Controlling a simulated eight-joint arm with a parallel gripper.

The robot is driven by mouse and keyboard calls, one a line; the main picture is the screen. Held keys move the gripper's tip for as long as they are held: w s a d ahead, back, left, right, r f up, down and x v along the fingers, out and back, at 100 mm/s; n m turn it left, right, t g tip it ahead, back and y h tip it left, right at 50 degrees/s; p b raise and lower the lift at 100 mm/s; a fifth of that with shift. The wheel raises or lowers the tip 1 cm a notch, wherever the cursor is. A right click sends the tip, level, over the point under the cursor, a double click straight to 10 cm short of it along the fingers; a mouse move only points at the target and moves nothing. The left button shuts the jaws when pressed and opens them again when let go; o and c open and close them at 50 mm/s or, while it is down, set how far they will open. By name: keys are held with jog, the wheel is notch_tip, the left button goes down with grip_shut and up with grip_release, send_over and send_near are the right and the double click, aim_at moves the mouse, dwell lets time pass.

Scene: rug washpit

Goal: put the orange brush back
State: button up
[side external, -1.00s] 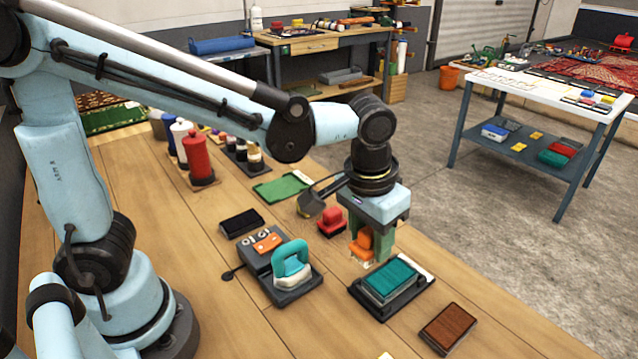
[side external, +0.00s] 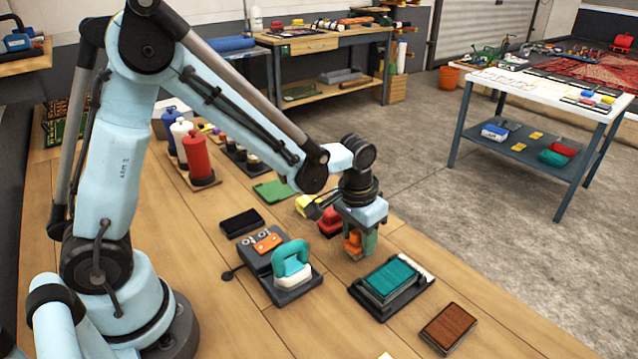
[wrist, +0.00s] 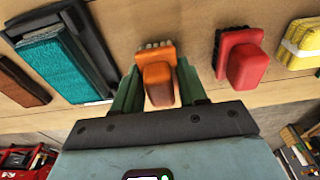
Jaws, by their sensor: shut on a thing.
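The orange brush (side external: 354,243) is between the two green fingers of my gripper (side external: 361,250), which are shut on it. In the wrist view the orange brush (wrist: 158,84) shows its rounded handle and a bristled edge, with a finger of my gripper (wrist: 158,90) on each side. It is over the table between a red brush (side external: 329,221) and a teal pad (side external: 394,275) on a black tray (side external: 362,296). I cannot tell whether its base touches the table.
The red brush (wrist: 241,62) and a yellow brush (wrist: 303,38) stand close by in the wrist view. A brown block (side external: 449,327) lies beyond the tray. A grey device with a teal handle (side external: 292,257) stands left of my gripper. Bare table lies around the brush.

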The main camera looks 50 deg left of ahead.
jog(key=shift+f, duration=0.3)
jog(key=o, duration=1.1)
jog(key=r, duration=0.4)
jog(key=s+r, duration=0.1)
jog(key=r, duration=0.7)
jog(key=shift+s, duration=0.3)
jog(key=t, duration=0.5)
send_near(354, 233)
jog(key=s+a+r, duration=0.3)
jog(key=a, duration=0.1)
jog(key=shift+s+a+f+t, duration=0.4)
jog(key=shift+s+a+f, duration=0.05)
jog(key=shift+s, duration=0.1)
